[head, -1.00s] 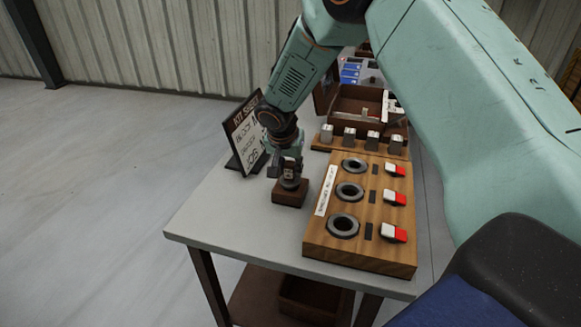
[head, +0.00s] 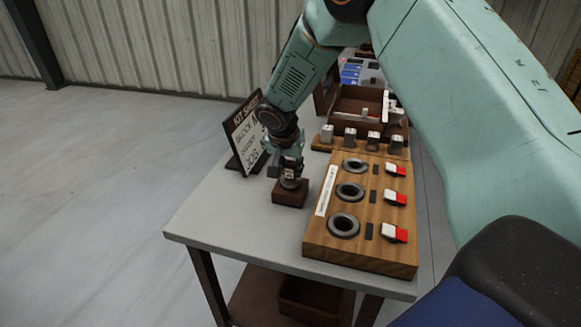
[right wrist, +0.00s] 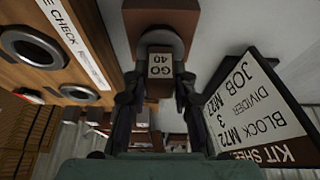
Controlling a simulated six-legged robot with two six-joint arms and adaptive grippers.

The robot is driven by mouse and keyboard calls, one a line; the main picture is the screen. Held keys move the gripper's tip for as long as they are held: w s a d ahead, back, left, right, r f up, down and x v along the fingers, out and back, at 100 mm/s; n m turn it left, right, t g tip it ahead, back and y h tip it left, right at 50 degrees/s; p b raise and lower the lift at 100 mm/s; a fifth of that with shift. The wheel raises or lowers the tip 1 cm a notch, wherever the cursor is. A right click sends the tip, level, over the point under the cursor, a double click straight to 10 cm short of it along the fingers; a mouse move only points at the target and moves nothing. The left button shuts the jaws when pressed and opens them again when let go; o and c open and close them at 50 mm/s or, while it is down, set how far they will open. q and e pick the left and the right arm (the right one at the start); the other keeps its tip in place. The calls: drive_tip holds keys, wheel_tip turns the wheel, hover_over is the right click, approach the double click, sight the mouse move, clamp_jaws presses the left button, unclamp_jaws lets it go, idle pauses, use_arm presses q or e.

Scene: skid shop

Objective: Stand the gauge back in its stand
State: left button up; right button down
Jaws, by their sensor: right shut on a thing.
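The gauge (head: 290,183) is a grey round plug with a dark handle. In the right wrist view its label reads "GO 40" (right wrist: 160,66). My right gripper (head: 288,170) points down and is shut on the gauge's handle, with a finger on each side. The gauge is upright at the top of its stand, a small dark brown block (head: 289,197) on the table. The stand also shows in the right wrist view (right wrist: 166,10). Whether the plug is fully seated in the stand cannot be told. My left gripper is not in view.
A wooden check board (head: 318,237) with several grey rings and red-white pieces lies just right of the stand. A kit sheet sign (head: 246,134) stands close behind on the left. Metal blocks sit on a rack (head: 362,146) behind. The table front (head: 235,220) is clear.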

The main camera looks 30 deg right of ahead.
drive_tip(key=shift+f+b, duration=0.6)
drive_tip(key=shift+b, duration=0.05)
idle(0.6)
drive_tip(key=c, duration=1)
unclamp_jaws()
drive_tip(key=o, duration=0.4)
drive_tip(key=shift+r+p, duration=3)
drive_tip(key=shift+r, duration=1.55)
drive_tip(key=shift+f, duration=0.1)
